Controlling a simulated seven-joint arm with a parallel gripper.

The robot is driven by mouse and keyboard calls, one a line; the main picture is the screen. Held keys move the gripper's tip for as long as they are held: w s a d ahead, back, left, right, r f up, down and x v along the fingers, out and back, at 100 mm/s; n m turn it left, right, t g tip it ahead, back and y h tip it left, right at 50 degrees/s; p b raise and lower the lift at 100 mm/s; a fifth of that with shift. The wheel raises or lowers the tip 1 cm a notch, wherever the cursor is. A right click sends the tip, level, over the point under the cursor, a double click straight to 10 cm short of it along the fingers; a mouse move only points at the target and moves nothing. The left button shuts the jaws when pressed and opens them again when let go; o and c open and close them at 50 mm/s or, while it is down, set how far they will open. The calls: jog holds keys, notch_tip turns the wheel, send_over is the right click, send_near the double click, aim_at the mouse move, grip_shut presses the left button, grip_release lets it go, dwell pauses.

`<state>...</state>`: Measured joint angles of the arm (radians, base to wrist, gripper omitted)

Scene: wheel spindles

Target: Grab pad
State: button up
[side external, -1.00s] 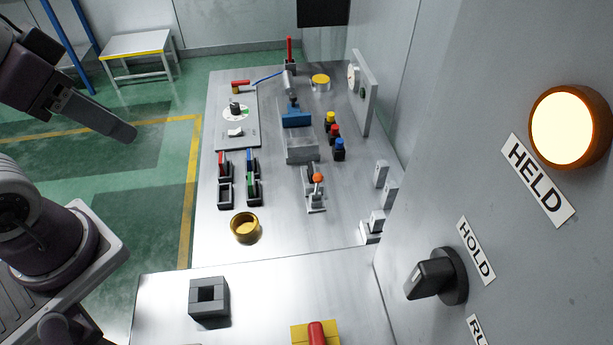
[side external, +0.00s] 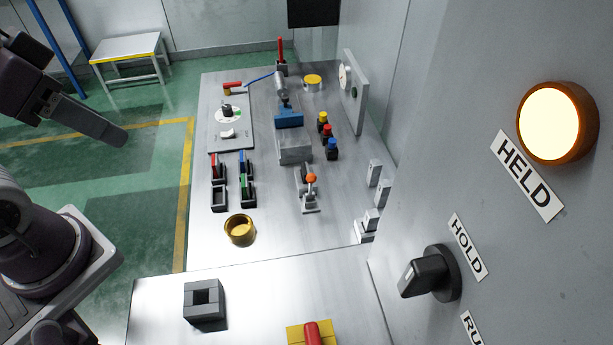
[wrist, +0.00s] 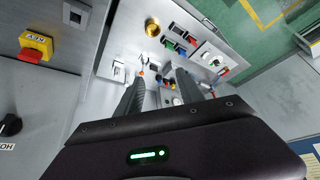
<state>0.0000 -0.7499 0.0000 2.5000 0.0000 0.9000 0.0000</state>
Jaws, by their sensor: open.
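No part is marked as the pad. Slim red (side external: 217,165), blue (side external: 243,160) and green (side external: 246,184) pieces stand in black holders on the left of the metal bench; which of them is the pad, I cannot tell. A further black holder (side external: 219,199) looks empty. In the wrist view the red piece (wrist: 192,40) and green piece (wrist: 168,43) are beyond the fingertips. My gripper (wrist: 159,83) is open, its two dark fingers apart with nothing held between them. In the side view a dark finger-like part of my arm hangs at the upper left, clear of the bench.
A brass cup (side external: 240,230) stands before the holders. A clamp with an orange knob (side external: 310,178), a blue-topped fixture (side external: 289,117) and several coloured knobs are mid-bench. A grey square block (side external: 204,302) is on the near surface. A wall with a lit HELD lamp (side external: 557,121) bounds the right.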

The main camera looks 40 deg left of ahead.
jog(key=o, duration=0.5)
